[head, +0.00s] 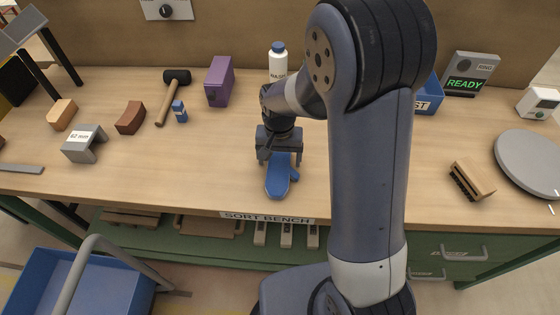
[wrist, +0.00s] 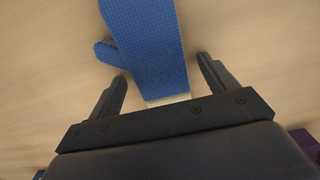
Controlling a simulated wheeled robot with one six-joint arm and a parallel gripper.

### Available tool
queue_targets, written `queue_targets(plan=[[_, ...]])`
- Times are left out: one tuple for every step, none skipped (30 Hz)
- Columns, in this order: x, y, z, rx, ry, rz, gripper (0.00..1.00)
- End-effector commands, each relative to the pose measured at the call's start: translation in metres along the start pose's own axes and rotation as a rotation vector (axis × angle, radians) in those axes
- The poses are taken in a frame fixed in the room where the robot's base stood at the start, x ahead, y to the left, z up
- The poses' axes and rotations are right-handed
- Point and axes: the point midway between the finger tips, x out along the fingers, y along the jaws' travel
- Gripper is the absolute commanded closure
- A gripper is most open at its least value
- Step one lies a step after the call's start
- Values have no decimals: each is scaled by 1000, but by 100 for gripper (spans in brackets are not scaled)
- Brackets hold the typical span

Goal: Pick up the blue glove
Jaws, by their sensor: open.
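The blue glove (head: 277,182) lies flat on the wooden bench near its front edge, directly below my gripper (head: 279,158). In the wrist view the glove (wrist: 150,42) runs from the top edge down between the fingers, with its thumb (wrist: 108,53) out to the left and a pale cuff edge at the lower end. My gripper (wrist: 157,85) is open there, one finger on each side of the cuff end, and nothing is held. I cannot tell how high the fingertips are above the bench. In the head view my gripper hides part of the glove.
A blue bin (head: 429,95) is partly behind my arm. Bench around the glove is clear.

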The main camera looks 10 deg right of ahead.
Motion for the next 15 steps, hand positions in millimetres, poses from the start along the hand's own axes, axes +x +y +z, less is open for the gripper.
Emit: queue_targets(plan=[[0, 0, 0, 0, 0, 0, 19], [0, 0, 0, 0, 0, 0, 19], [0, 0, 0, 0, 0, 0, 20], [0, 0, 0, 0, 1, 0, 23], [0, 0, 0, 0, 1, 0, 25], [0, 0, 0, 0, 1, 0, 28], [0, 0, 0, 0, 1, 0, 31], [0, 0, 0, 0, 1, 0, 33], [0, 0, 0, 0, 1, 0, 37], [-1, 0, 0, 0, 1, 0, 39], [-1, 0, 0, 0, 1, 0, 42], [-1, 0, 0, 0, 1, 0, 45], [-1, 0, 0, 0, 1, 0, 47], [-1, 0, 0, 0, 1, 0, 50], [-1, 0, 0, 0, 1, 0, 53]])
